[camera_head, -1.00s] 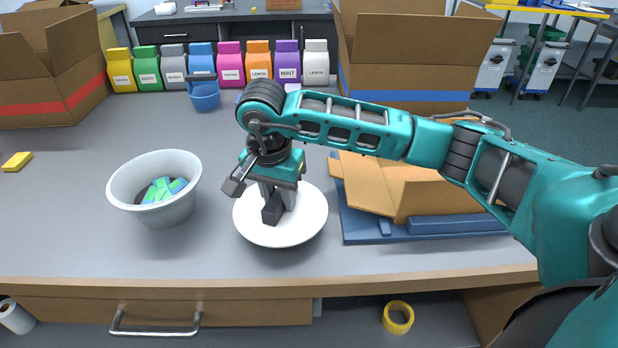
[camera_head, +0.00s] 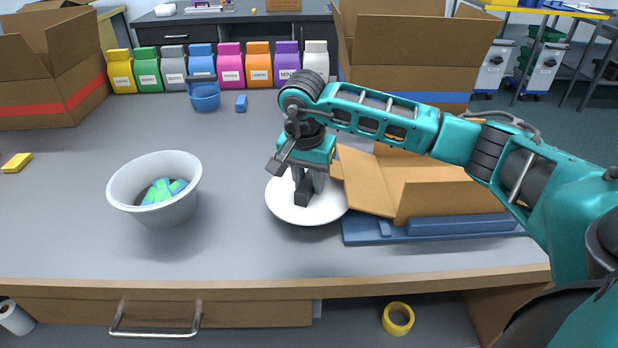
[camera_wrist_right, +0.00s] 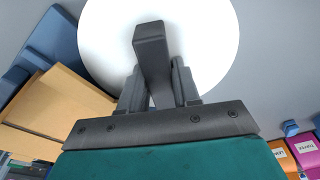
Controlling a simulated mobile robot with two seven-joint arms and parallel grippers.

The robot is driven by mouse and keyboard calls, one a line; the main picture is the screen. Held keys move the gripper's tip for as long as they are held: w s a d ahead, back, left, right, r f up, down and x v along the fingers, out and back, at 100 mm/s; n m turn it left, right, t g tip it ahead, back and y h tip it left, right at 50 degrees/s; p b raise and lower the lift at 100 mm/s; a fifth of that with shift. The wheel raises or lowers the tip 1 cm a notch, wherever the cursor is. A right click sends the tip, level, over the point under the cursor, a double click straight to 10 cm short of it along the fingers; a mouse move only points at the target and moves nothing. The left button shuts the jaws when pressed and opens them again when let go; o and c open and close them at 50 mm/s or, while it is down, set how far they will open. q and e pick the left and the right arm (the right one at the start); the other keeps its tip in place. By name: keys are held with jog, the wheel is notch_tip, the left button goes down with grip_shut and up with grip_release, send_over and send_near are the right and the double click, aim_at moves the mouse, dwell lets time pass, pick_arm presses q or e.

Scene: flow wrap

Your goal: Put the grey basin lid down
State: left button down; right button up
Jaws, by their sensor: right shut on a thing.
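The basin lid (camera_head: 285,207) is a round disc that looks white, with a dark bar handle on top. My right gripper (camera_head: 308,186) is shut on the handle, which also shows in the right wrist view (camera_wrist_right: 151,45). The lid (camera_wrist_right: 215,50) lies right of the grey basin (camera_head: 124,190), low over the table beside the open carton. I cannot tell whether it touches the table. The basin stands uncovered with several green and blue pieces (camera_head: 161,190) inside. My left gripper is out of view.
An open flat carton (camera_head: 440,195) on a blue base (camera_head: 430,232) stands just right of the lid. A blue scoop-like tub (camera_head: 205,98) and a small blue block (camera_head: 241,103) lie behind. Coloured bags (camera_head: 231,68) line the back. The table between basin and lid is clear.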

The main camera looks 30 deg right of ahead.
aim_at(305, 183)
jog(key=shift+f, duration=0.35)
jog(key=shift+f+b, duration=0.2)
jog(key=shift+b, duration=0.2)
jog(key=o, duration=0.7)
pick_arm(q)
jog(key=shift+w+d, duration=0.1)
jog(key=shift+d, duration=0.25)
pick_arm(e)
jog(key=shift+o, duration=0.2)
jog(key=shift+r, duration=0.1)
jog(key=shift+r+p, duration=0.25)
jog(key=shift+p, duration=0.1)
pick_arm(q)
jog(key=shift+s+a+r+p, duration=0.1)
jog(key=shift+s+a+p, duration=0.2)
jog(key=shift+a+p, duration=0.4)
pick_arm(e)
notch_tip(305, 183, up, 12)
jog(key=s+a, duration=0.1)
jog(key=shift+a+r, duration=0.25)
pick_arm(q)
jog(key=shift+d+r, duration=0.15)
